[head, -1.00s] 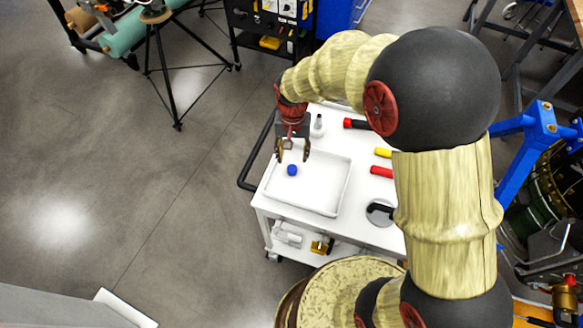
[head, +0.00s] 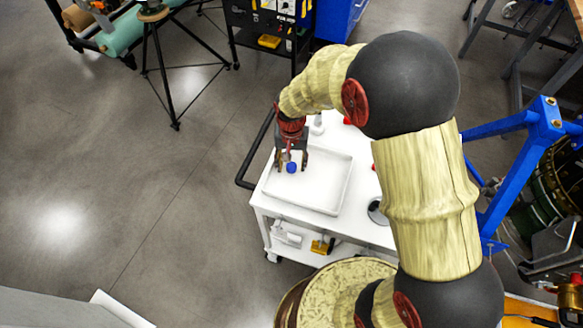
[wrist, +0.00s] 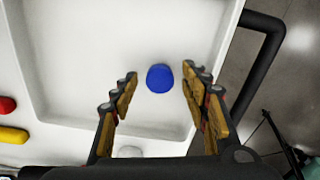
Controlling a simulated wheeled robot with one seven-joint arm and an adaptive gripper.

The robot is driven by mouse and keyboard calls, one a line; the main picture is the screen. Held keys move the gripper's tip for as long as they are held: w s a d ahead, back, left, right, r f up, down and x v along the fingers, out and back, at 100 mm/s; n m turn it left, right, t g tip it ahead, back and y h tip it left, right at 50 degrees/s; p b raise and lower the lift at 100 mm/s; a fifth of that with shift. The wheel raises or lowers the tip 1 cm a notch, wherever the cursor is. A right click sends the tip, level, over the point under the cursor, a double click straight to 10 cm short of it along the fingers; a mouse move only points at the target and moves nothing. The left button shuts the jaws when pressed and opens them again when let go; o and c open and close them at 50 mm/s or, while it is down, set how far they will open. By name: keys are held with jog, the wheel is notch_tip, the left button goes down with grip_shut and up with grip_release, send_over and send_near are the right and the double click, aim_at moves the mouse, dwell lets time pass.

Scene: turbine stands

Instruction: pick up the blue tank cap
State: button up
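The blue tank cap (head: 291,168) is a small round blue piece lying in the shallow white tray (head: 330,190) on the cart. In the wrist view the cap (wrist: 160,78) lies just beyond my fingertips, between their lines and nearer the right finger. My gripper (head: 291,166) is over the tray at the cap. It also shows in the wrist view (wrist: 160,77), with its two fingers apart and nothing between them held. I cannot tell the exact height of the fingertips above the tray floor.
The white cart (head: 350,226) has a black handle (head: 245,170) on its left side. A red and a yellow handle (wrist: 12,136) lie beside the tray. A round metal piece (head: 377,211) sits right of the tray. A black tripod (head: 165,75) stands on the floor at upper left.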

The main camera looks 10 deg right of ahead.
aim_at(291, 165)
jog(key=shift+c, duration=1.3)
jog(key=c, duration=0.7)
jog(key=shift+o, duration=0.2)
jog(key=shift+r, duration=0.1)
jog(key=shift+r, duration=0.5)
notch_tip(291, 165, up, 2)
jog(key=shift+r+p, duration=0.1)
jog(key=shift+p, duration=0.4)
jog(key=s+d+r+p, duration=0.2)
jog(key=s+d+r, duration=0.1)
jog(key=s+r, duration=0.2)
jog(key=s+d+r+p, duration=0.1)
jog(key=s+d+r, duration=0.1)
jog(key=s+r, duration=0.2)
jog(key=shift+s+d+r+p, duration=0.35)
jog(key=shift+s+d, duration=0.05)
jog(key=shift+s, duration=1.5)
